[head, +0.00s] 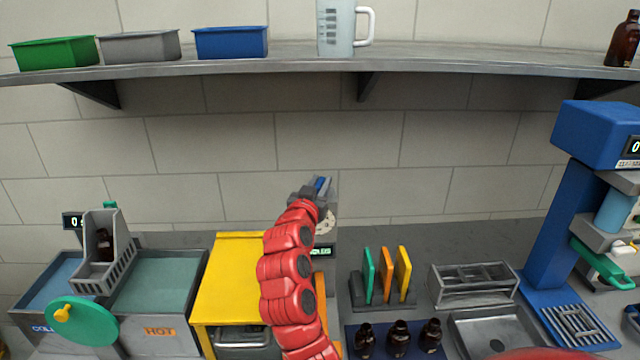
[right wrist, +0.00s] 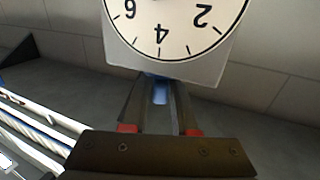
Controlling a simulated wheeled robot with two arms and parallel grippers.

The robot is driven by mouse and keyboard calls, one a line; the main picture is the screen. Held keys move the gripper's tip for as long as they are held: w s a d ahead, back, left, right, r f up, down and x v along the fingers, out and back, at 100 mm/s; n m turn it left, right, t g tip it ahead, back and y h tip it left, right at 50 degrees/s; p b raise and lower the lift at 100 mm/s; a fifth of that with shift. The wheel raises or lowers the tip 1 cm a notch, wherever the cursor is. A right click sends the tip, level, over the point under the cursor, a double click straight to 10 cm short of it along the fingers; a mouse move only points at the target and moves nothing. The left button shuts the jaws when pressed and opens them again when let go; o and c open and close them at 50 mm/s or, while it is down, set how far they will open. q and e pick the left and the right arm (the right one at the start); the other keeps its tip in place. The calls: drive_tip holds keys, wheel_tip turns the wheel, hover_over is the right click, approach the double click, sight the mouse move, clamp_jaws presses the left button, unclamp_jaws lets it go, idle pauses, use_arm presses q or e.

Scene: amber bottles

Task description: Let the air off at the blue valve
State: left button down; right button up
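The blue valve (head: 321,184) shows as a small blue piece beyond my red arm in the head view. In the right wrist view the blue valve (right wrist: 160,93) lies between my gripper's fingers, just under a white dial gauge (right wrist: 172,35). My right gripper (head: 312,190) has its grey fingers close on both sides of the blue piece and looks shut on it. Its fingers (right wrist: 160,105) also show in the right wrist view. My arm and fingers hide most of the valve's body. The gauge's needle does not show. My left gripper is not in view.
A yellow stand (head: 235,275) is left of my arm. Colored boards in a rack (head: 385,290) and several amber bottles (head: 397,338) are right of it. A blue press (head: 560,220) stands far right. A shelf (head: 300,65) with bins and a jug runs above.

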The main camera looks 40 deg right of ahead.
clamp_jaws()
drive_tip(key=shift+s+d+r+n+t+y+p, duration=0.1)
drive_tip(key=shift+d+n+t+y+p, duration=0.05)
drive_tip(key=shift+n+t+y+p, duration=0.8)
drive_tip(key=shift+n+t+y, duration=0.65)
drive_tip(key=shift+t+y, duration=0.1)
drive_tip(key=shift+y, duration=0.2)
drive_tip(key=shift+a, duration=0.2)
drive_tip(key=shift+o, duration=2.3)
unclamp_jaws()
